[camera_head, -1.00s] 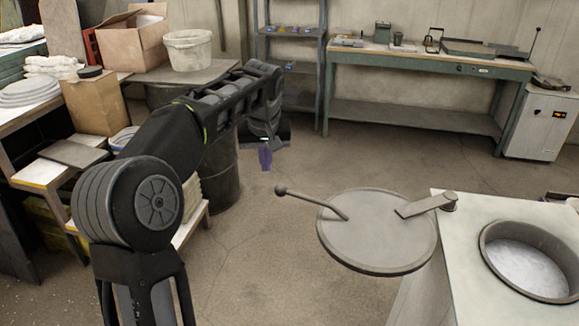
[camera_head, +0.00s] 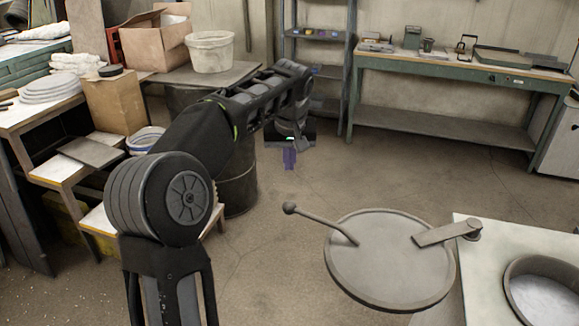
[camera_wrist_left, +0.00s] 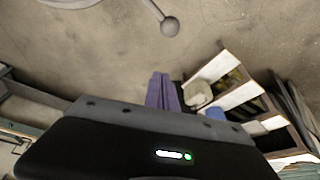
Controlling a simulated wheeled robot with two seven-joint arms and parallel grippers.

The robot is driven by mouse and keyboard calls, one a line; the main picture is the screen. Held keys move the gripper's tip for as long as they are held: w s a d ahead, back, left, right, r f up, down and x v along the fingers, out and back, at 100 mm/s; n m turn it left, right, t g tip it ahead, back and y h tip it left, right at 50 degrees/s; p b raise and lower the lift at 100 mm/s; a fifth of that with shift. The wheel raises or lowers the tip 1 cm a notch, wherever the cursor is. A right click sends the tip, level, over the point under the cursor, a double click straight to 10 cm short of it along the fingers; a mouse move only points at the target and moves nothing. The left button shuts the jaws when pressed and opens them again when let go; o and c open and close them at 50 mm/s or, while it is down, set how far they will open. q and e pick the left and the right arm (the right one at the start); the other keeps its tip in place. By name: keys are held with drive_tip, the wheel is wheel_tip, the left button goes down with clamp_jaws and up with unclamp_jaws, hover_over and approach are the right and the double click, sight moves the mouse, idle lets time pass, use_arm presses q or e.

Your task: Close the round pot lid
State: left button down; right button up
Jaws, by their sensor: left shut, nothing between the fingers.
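The round grey pot lid (camera_head: 385,270) is swung open, out to the left of the pot, held by a flat hinge arm (camera_head: 445,234) on the white counter's corner. Its rod handle ends in a ball knob (camera_head: 290,208) pointing left. The round pot (camera_head: 508,285) is uncovered, with pale contents, cut off at the right edge. My left gripper (camera_head: 289,158) has purple fingers, shut and empty, above and beyond the knob, apart from it. In the left wrist view the shut fingers (camera_wrist_left: 161,90) show below the knob (camera_wrist_left: 169,27). My right gripper is not seen.
The white counter (camera_head: 485,250) holds the pot and hinge. A dark barrel (camera_head: 238,185) and stepped shelves (camera_head: 60,170) stand at left. A green workbench (camera_head: 440,75) and a grey rack (camera_head: 318,55) line the back wall. Open floor lies around the lid's left side.

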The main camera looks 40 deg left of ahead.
use_arm(q)
wheel_tip(320, 180, down, 9)
drive_tip(key=p, duration=0.1)
drive_tip(key=shift+s+d+r, duration=0.15)
drive_tip(key=shift+s+d, duration=0.2)
drive_tip(key=shift+s, duration=0.05)
idle(0.3)
